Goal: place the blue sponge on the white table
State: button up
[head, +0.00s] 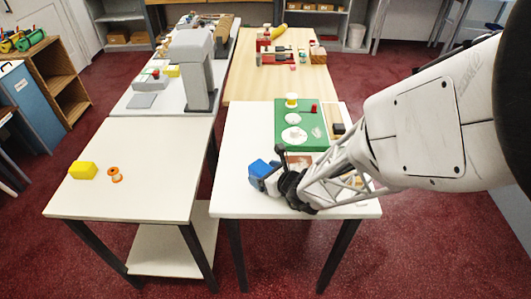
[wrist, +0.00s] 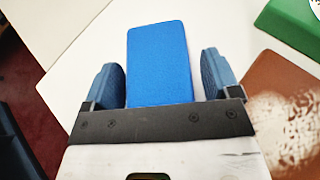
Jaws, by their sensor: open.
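The blue sponge (head: 259,168) is at the left part of the front right white table (head: 240,135), near its left edge. In the wrist view the sponge (wrist: 160,62) lies between the two blue-padded fingers of my gripper (wrist: 161,72), with a gap on each side. My gripper (head: 266,174) is open and low over the table. The sponge appears to rest on the white tabletop (wrist: 85,62). Its near end is hidden by the gripper body.
A green board (head: 284,133) with white discs and a red piece lies behind the gripper. A shiny brown tile (wrist: 290,105) is just to the right. Another pale table (head: 140,180) at left holds a yellow block (head: 83,170) and orange pieces (head: 115,174).

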jog(key=shift+r, duration=0.2)
jog(key=shift+v, duration=5.95)
jog(key=shift+s+a+r+n, duration=0.2)
jog(key=shift+r+n, duration=0.3)
jog(key=shift+r, duration=0.05)
jog(key=s+r+n+g, duration=0.75)
jog(key=r+n, duration=0.25)
jog(key=n, duration=0.4)
jog(key=s+d+r+n+h, duration=0.7)
jog(key=d+r+n+h, duration=0.2)
jog(key=d+n, duration=0.2)
jog(key=shift+d+r+n+h, duration=0.4)
jog(key=shift+d, duration=0.15)
